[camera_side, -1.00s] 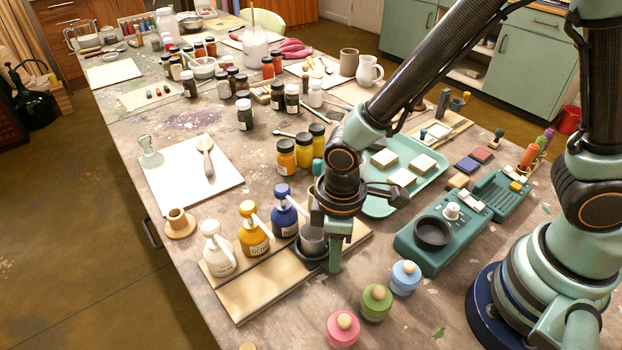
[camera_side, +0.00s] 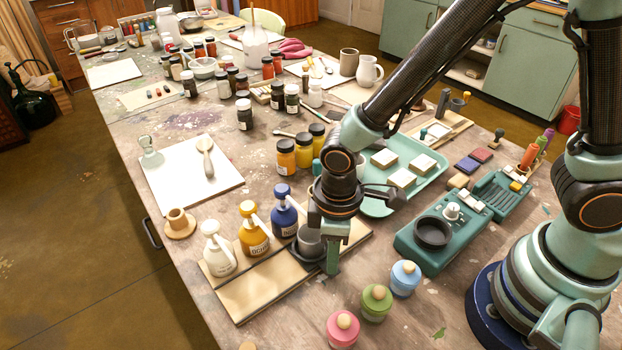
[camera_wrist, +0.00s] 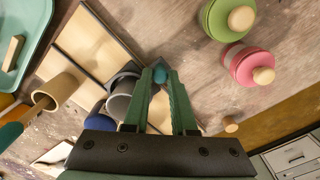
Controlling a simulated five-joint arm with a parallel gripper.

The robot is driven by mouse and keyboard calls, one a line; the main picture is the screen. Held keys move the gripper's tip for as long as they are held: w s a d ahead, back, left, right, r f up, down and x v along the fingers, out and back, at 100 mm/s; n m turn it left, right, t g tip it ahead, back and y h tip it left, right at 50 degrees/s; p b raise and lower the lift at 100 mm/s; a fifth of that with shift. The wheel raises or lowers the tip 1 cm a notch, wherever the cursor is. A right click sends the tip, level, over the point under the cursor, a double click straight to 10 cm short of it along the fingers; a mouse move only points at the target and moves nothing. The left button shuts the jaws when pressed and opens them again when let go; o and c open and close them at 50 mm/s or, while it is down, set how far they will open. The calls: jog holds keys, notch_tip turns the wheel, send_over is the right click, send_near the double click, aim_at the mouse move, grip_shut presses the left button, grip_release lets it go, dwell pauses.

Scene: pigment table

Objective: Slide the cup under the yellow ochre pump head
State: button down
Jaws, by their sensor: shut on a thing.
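The grey cup (camera_side: 308,243) sits upright in a dark holder on the wooden board, in front of the blue pump bottle (camera_side: 284,214). The cup also shows in the wrist view (camera_wrist: 118,104), left of my fingers. The yellow ochre pump bottle (camera_side: 253,232) stands left of the blue one, its white head pointing toward the board. The cup is to the right of that head. My gripper (camera_side: 333,262) points down at the cup's right side.
A white pump bottle (camera_side: 218,254) stands at the left end of the pump row. The wooden board (camera_side: 250,292) is clear in front of the white and ochre bottles. Pink (camera_side: 343,330), green (camera_side: 375,303) and blue (camera_side: 405,278) lidded jars stand to the right.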

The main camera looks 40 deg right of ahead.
jog(key=a, duration=0.7)
jog(key=shift+a, duration=0.4)
jog(key=c, duration=0.7)
grip_release()
jog(key=shift+c, duration=0.2)
notch_tip(320, 180, up, 12)
